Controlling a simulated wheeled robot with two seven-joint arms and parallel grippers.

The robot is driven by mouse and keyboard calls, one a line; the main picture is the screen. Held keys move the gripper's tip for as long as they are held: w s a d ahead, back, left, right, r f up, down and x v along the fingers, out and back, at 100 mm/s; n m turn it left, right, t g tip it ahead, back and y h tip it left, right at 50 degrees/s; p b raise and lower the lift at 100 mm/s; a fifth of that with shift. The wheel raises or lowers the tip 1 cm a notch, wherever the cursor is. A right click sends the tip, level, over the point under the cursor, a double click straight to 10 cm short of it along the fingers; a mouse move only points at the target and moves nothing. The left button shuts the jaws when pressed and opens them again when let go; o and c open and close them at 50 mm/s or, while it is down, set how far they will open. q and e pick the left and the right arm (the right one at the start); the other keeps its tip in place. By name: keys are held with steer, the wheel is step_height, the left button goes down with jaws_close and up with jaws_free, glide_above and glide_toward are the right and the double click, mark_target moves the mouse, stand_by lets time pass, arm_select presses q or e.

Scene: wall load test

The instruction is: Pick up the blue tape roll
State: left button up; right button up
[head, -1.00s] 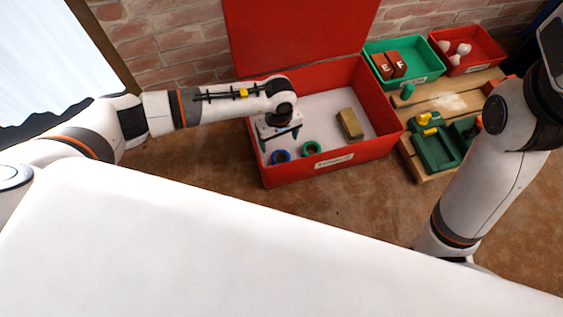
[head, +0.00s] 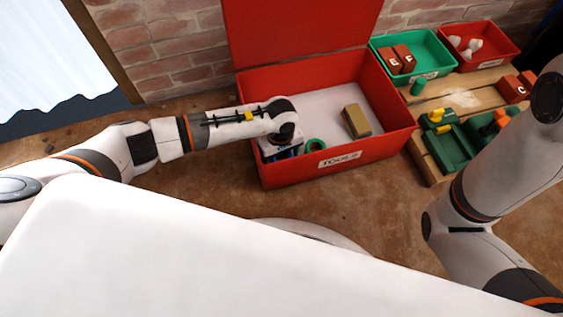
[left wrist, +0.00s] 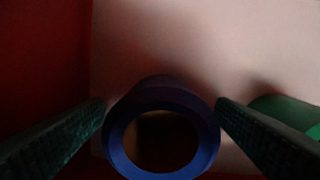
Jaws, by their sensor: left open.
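The blue tape roll (left wrist: 160,94) lies in the left part of the red toolbox (head: 367,156). It is a thick ring with its hole facing my left wrist camera. My left gripper (left wrist: 160,108) is open, with one dark finger on each side of the roll. The fingers are close to its sides; I cannot tell whether they touch. In the head view the left gripper (head: 281,152) is down inside the box near the front wall and hides most of the roll. My right gripper is out of view; only its arm shows at the right.
A green tape roll (head: 309,143) lies just right of the left gripper, also in the left wrist view (left wrist: 288,110). A tan block (head: 356,120) lies farther right in the box. A wooden pallet (head: 431,171) with green tools, a green bin (head: 437,47) and a red bin (head: 503,47) stand right.

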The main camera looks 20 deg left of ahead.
arm_select(q)
steer(key=shift+r, duration=0.1)
steer(key=c, duration=1.1)
